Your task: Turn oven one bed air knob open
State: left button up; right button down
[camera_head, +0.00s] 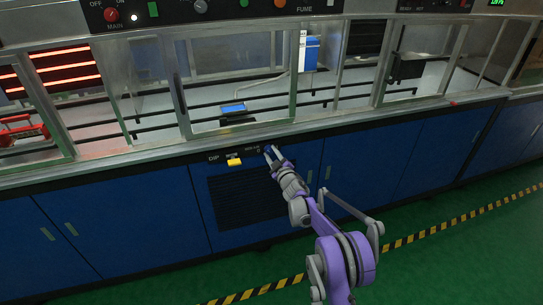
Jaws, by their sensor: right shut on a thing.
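A yellow handle (234,162) sits to the left on the same dark strip, near a "DIP" label. My left gripper is not in view.
Glass-fronted bays (235,85) stand above the steel ledge, with glowing red heater bars (55,75) at the left. A black vent grille (245,198) is below the gripper. The green floor (430,255) with yellow-black tape is clear at the right.

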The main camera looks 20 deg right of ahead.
jog(key=m+b, duration=0.2)
jog(key=m, duration=0.1)
jog(key=shift+f+b, duration=0.25)
jog(key=shift+b, duration=0.15)
jog(key=m+b, duration=0.3)
jog(key=m, duration=0.1)
jog(key=shift+a+m+t, duration=0.1)
jog(key=shift+m+t, duration=0.2)
jog(key=shift+m, duration=0.1)
jog(key=m+b, duration=0.1)
jog(key=m, duration=0.3)
jog(key=shift+m+b, duration=0.3)
jog(key=shift+m, duration=0.1)
jog(key=shift+a+r+m+h+b, duration=0.1)
jog(key=shift+m+h+b, duration=0.45)
jog(key=shift+m, duration=2.15)
jog(key=c, duration=0.5)
grip_release()
